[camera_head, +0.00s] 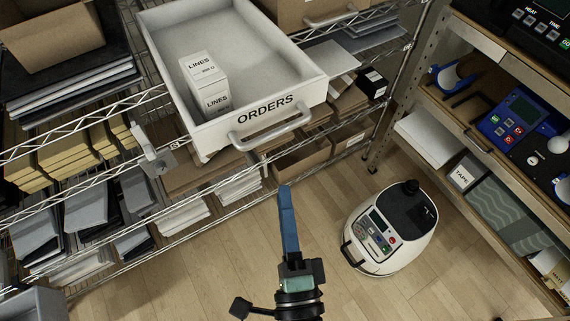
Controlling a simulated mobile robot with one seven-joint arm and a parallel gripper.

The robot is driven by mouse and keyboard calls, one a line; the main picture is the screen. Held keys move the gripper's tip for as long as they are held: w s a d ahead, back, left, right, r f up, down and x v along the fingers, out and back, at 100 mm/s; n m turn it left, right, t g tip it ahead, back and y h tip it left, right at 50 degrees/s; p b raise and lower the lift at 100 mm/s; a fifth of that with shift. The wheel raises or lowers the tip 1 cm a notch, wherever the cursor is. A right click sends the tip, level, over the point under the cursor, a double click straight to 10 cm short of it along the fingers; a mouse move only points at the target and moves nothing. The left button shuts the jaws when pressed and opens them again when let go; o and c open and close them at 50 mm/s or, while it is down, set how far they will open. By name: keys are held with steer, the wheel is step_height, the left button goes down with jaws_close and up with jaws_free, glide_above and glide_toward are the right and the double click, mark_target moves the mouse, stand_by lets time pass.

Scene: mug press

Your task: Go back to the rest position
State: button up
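My gripper (286,192) is at the lower middle of the head view, with its blue fingers pointing up the picture. It is seen from one side, so the fingers overlap and I cannot tell whether they are open or shut. Nothing shows between or beyond the fingertips. The gripper appears below the white drawer marked ORDERS (315,70), and apart from its handle (272,126). The drawer is pulled out from the wire rack. A white box marked LINES (204,80) stands inside it.
A wire rack (90,126) with boxes and stacked folders fills the left and back. A white rounded machine (390,228) with a control panel stands at the right of my gripper. Wooden shelves (480,150) with devices line the right side. Wooden floor (225,270) is clear around my gripper.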

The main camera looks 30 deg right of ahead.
stand_by(0.3)
steer(key=w+a+r+n+t+y, duration=0.2)
steer(key=w+a+r+n, duration=0.15)
steer(key=r, duration=0.55)
steer(key=w+a+r+n+t+y+p, duration=0.1)
steer(key=w+a+r+n+t+y, duration=0.1)
steer(key=w+r+n, duration=0.45)
steer(key=w+a+r+n+t+y, duration=0.2)
steer(key=a+r+n, duration=0.1)
steer(key=r, duration=0.8)
steer(key=s+a+r+n+t, duration=0.1)
steer(key=s+r+n, duration=0.1)
steer(key=r, duration=0.6)
steer(key=s+a+r+n+t, duration=0.1)
steer(key=r+n, duration=0.3)
steer(key=r, duration=0.4)
steer(key=s+a+r+n+y+p, duration=0.1)
steer(key=s+r+n, duration=0.2)
steer(key=r, duration=0.5)
steer(key=shift+n+t, duration=0.4)
steer(key=shift+n, duration=0.1)
steer(key=shift+w, duration=0.1)
